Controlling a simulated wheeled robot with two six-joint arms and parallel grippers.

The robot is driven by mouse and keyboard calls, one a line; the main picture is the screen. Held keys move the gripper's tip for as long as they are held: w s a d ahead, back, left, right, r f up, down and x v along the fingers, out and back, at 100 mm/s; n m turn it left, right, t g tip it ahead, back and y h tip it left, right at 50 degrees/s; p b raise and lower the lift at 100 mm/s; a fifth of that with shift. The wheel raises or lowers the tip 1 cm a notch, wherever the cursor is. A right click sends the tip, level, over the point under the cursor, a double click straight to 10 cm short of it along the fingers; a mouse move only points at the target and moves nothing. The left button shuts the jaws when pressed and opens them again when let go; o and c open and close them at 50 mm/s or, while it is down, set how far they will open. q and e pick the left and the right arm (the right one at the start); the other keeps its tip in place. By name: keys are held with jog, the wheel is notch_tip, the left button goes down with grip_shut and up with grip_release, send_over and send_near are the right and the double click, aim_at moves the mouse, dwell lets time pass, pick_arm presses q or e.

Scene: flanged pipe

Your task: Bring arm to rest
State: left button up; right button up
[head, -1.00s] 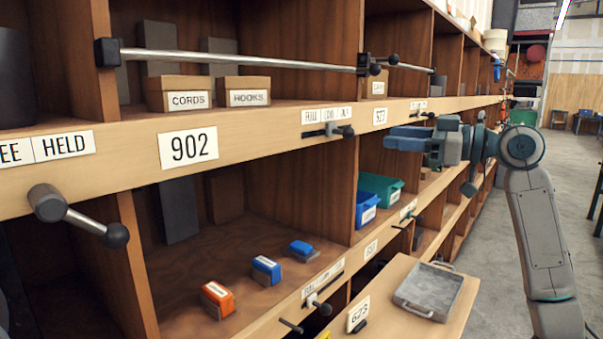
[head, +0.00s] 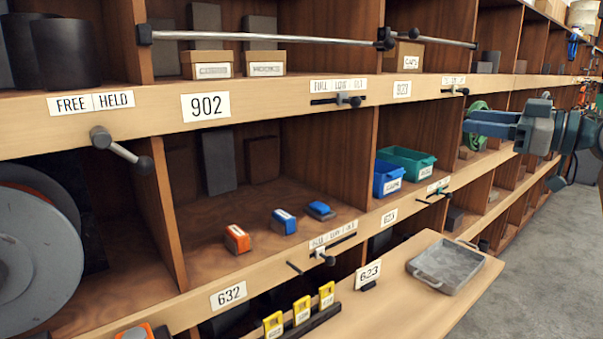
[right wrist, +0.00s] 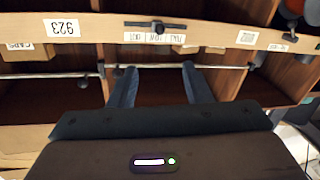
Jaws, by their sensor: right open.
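My right gripper (head: 468,122) shows at the right of the head view, in front of the shelving, its blue-grey fingers pointing left. In the right wrist view its two dark fingers (right wrist: 159,72) stand apart with nothing between them, so it is open and empty. Beyond them are a shelf rail and open compartments, which appear upside down. From the head view I cannot tell how far the fingers are from the shelf front. My left gripper is in neither view.
A pull-out board (head: 408,308) sticks out at the lower right with a grey metal tray (head: 447,266) on it. Metal bars (head: 262,35) and a lever handle (head: 120,147) project from the shelf front. Blue (head: 388,179) and green (head: 405,160) bins sit in a compartment. Grey floor (head: 545,255) is open at right.

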jog(key=s+a+f+m+g+h, duration=0.1)
jog(key=a+f+m+h, duration=0.2)
jog(key=f, duration=1.6)
jog(key=s+a+f+m+g+h, duration=0.15)
jog(key=a+f+h, duration=0.25)
jog(key=f, duration=1.5)
jog(key=s+a+f+m+g+h, duration=0.1)
jog(key=s+f+m+g+h, duration=0.15)
jog(key=s+f, duration=1.15)
jog(key=s+d+f+m+g+h, duration=0.15)
jog(key=s+f, duration=0.25)
jog(key=s, duration=0.5)
jog(key=s+d+f+m+g+h, duration=0.1)
jog(key=s+f+m+h, duration=0.25)
jog(key=s, duration=0.65)
notch_tip(320, 180, down, 31)
jog(key=d+g, duration=0.2)
jog(key=d, duration=0.1)
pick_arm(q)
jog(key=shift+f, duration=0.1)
pick_arm(e)
jog(key=s+d+f, duration=0.1)
jog(key=s+f, duration=1.6)
jog(key=f, duration=0.1)
jog(key=shift+s+f+g, duration=0.25)
jog(key=shift+s+g, duration=0.05)
jog(key=shift+g, duration=0.15)
